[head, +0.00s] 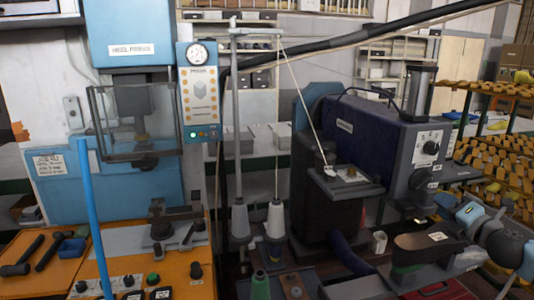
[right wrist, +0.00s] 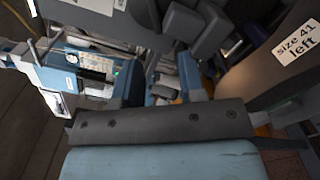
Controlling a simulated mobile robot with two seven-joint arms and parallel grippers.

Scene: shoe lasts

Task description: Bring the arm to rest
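My right arm comes in at the lower right of the head view, with its blue and grey joints beside the sewing-type machine. In the right wrist view a blue body with a dark bar fills the bottom; the fingertips cannot be made out clearly. A dark piece labelled "size 41 left" (right wrist: 262,82) is at the right of that view. My left gripper is not in view.
A blue heel press (head: 125,100) stands at the left, with tools on an orange bench (head: 60,283) and a blue upright pole (head: 92,215). A dark blue machine (head: 375,140) fills the middle. Racks of yellow lasts (head: 490,155) stand at the right.

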